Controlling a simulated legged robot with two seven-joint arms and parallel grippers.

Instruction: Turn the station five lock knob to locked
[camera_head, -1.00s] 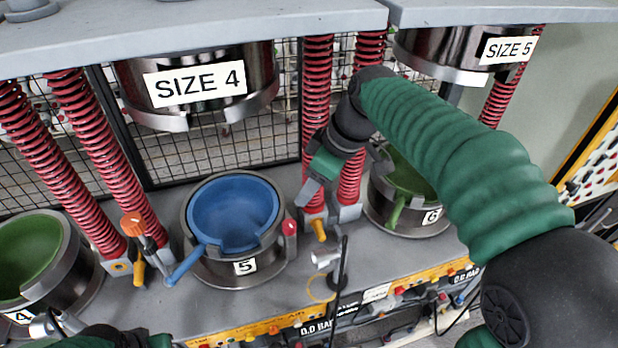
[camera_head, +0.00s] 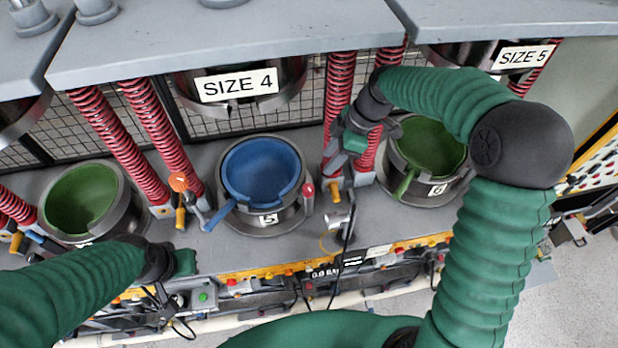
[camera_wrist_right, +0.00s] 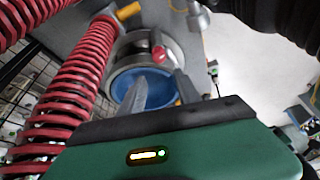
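Station five is a metal cup with a blue bowl (camera_head: 262,172) and a "5" label. A red-topped knob (camera_head: 308,188) stands upright at its right side; it also shows in the right wrist view (camera_wrist_right: 158,54), just beyond my fingers. An orange-red knob (camera_head: 179,182) is on the left side of the station. I cannot tell from its look whether either knob is locked. My right gripper (camera_head: 333,168) is above and right of the red knob, its two fingers apart and empty in the wrist view (camera_wrist_right: 162,92). My left gripper (camera_head: 187,263) is low at front left; its fingers are unclear.
Red spring columns (camera_head: 338,90) rise just behind my right gripper. Green bowls stand at the left (camera_head: 82,198) and at station six (camera_head: 428,145). Presses marked SIZE 4 (camera_head: 238,85) and SIZE 5 hang above. A yellow handle (camera_head: 334,190) and a thin black cable stand in front.

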